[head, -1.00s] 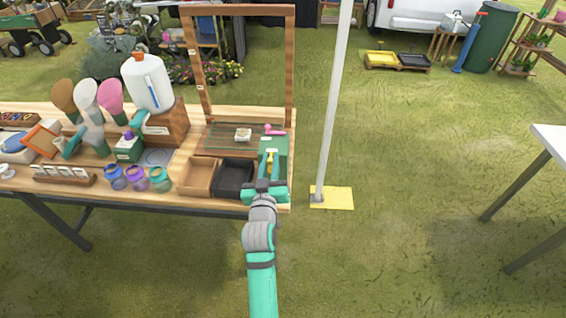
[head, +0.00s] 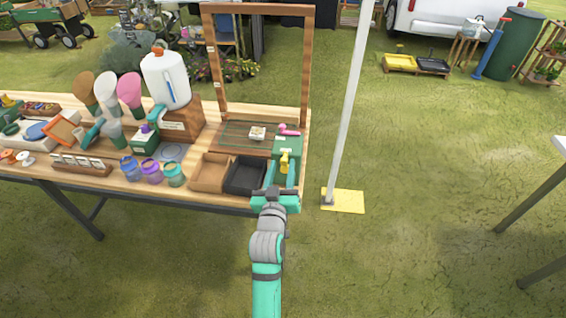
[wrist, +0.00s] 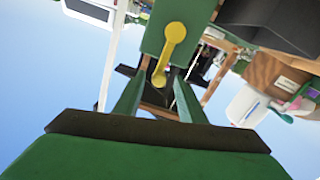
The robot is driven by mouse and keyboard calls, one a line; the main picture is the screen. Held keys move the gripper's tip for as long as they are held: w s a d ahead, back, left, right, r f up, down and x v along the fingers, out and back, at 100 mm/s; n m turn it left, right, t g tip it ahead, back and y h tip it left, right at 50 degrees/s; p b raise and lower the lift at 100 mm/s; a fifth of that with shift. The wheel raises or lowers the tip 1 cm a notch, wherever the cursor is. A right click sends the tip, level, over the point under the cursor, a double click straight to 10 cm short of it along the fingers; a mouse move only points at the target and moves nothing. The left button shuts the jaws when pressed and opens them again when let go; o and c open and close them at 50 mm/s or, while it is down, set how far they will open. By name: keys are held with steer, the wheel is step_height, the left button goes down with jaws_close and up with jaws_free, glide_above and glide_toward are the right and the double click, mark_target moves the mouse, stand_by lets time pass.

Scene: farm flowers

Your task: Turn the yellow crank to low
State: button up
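The yellow crank (head: 284,163) is on the front of a green box (head: 288,146) at the table's right end. In the wrist view the crank (wrist: 173,36) runs from its round hub on the green box (wrist: 153,38) down and slightly left to its rounded outer end. My gripper (head: 281,176) is in front of the box with its teal fingers apart. In the wrist view my gripper (wrist: 160,78) has the crank's outer end between its fingertips, with visible gaps; contact cannot be confirmed. No low marking is readable.
A black bin (head: 245,177) and a brown bin (head: 210,174) stand just left of the box. A pink-handled item (head: 289,130) lies behind it. A wooden frame (head: 308,70) rises behind. A white pole (head: 350,100) stands to the right, with open grass beyond.

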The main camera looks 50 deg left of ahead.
steer(key=v, duration=0.8)
stand_by(0.4)
steer(key=s+d+f+m+t+h, duration=0.15)
steer(key=d+f, duration=0.25)
steer(key=d, duration=0.4)
steer(key=s+d+f+m+h, duration=0.2)
steer(key=d+f+m+h, duration=0.1)
steer(key=d, duration=0.5)
steer(key=s+d+f+m+t+h, duration=0.1)
steer(key=s+d+f+m+h, duration=0.1)
steer(key=d+f, duration=0.35)
steer(key=s+d+r+m+h, duration=0.1)
steer(key=s+d+m+h, duration=0.3)
steer(key=s+d, duration=1.1)
steer(key=d+h, duration=0.1)
steer(key=d, duration=0.2)
steer(key=shift+r+g, duration=0.3)
steer(key=shift+g, duration=0.05)
steer(key=shift+s+d, duration=0.1)
steer(key=shift+d, duration=0.05)
steer(key=shift+c, duration=0.6)
